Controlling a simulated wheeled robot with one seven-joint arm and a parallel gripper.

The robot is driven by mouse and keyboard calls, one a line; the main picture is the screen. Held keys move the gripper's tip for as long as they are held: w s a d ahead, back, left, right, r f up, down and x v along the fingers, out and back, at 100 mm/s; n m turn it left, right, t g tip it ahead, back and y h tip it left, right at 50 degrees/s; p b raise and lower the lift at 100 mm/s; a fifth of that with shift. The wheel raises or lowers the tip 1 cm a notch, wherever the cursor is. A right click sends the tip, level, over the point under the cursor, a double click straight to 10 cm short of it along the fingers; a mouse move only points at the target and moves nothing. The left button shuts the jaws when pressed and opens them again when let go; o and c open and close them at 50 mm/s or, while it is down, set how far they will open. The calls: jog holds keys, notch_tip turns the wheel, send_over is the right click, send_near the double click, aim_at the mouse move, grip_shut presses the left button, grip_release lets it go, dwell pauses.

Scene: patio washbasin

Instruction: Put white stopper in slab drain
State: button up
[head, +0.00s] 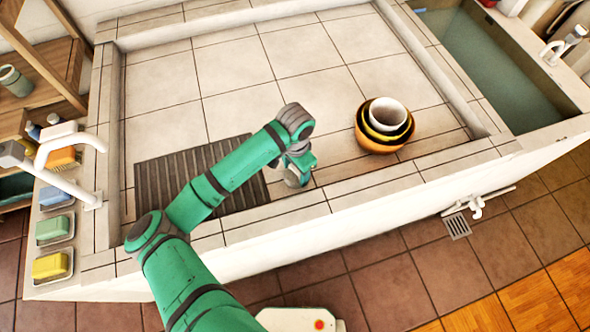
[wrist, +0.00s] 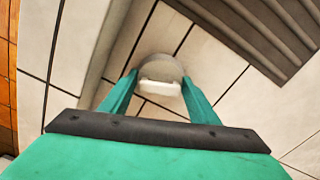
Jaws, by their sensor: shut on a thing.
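My gripper (wrist: 160,82) is shut on the white stopper (wrist: 160,87), which sits between its two green fingertips. A rounded grey-white shape shows just beyond the stopper's pale edge; I cannot tell whether it is part of the stopper or the drain. In the head view my gripper (head: 297,178) is low over the tiled slab (head: 350,165), right of the ribbed grey panel and near the slab's front rim. The stopper is mostly hidden there by my arm. I cannot tell whether it touches the slab. No drain hole is clearly visible in the slab.
The ribbed panel (head: 160,180) lies left of my gripper. Nested bowls (head: 378,145) stand to the right. A raised rim runs along the slab's front. Soap dishes (head: 52,268) and a white tap (head: 70,185) are at the left. A water basin (head: 480,60) is at the far right.

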jog(key=shift+w+f, duration=0.1)
jog(key=shift+f, duration=0.2)
dwell(0.5)
jog(key=shift+r, duration=0.35)
jog(key=shift+r, duration=0.45)
jog(key=shift+f, duration=0.8)
dwell(1.3)
jog(key=shift+r, duration=0.8)
jog(key=shift+f, duration=0.8)
dwell(1.0)
jog(key=o, duration=0.8)
